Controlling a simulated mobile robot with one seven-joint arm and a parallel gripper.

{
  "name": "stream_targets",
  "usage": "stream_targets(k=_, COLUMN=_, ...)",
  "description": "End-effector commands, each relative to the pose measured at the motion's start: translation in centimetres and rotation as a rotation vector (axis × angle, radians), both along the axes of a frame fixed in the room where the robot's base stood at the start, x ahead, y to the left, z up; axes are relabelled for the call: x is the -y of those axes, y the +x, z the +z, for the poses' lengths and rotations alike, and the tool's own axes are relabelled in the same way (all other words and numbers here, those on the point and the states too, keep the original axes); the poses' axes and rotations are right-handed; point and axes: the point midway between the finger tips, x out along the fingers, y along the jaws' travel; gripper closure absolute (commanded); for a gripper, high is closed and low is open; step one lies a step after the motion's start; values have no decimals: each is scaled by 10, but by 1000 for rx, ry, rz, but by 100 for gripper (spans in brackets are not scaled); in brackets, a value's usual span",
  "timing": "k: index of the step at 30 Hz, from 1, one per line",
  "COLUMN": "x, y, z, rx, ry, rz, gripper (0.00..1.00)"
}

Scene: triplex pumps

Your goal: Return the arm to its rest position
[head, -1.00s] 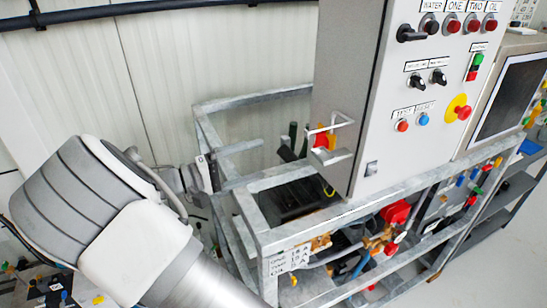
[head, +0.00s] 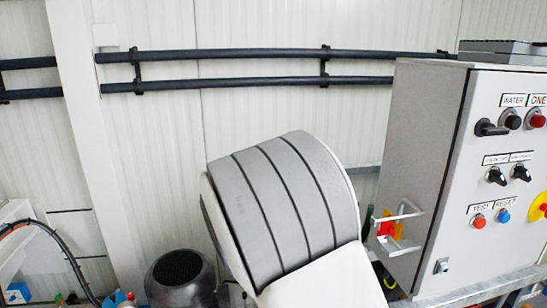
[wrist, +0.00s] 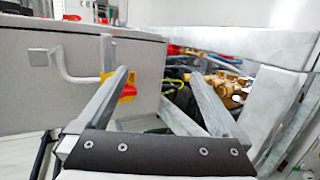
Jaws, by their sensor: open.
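My arm (head: 275,205) rises from the lower middle of the head view, its grey banded joint in front of the wall. My gripper is hidden in the head view. In the wrist view my gripper (wrist: 157,74) is open, its two fingers apart with nothing held between them. The grey control cabinet (wrist: 65,85) lies left of and behind the left finger. The cabinet's red-and-yellow switch (wrist: 127,88) shows just by that finger; whether they touch I cannot tell. In the head view the switch (head: 388,229) sits on the cabinet's side (head: 415,150), right of my arm.
A metal handle (head: 408,213) sticks out by the switch. A metal frame (head: 470,295) runs under the cabinet. Brass fittings and hoses (wrist: 215,85) lie beyond the right finger. Black pipes (head: 230,55) run along the wall. A dark round motor-like body (head: 180,278) stands lower left.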

Motion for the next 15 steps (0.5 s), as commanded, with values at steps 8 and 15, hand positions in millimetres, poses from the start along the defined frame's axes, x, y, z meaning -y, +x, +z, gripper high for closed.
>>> stream_targets(k=8, x=24, y=-48, z=3, rx=-19, ry=360, rz=-68, gripper=0)
stream_targets(k=15, x=25, y=-86, z=13, rx=30, ry=628, rz=-70, gripper=0)
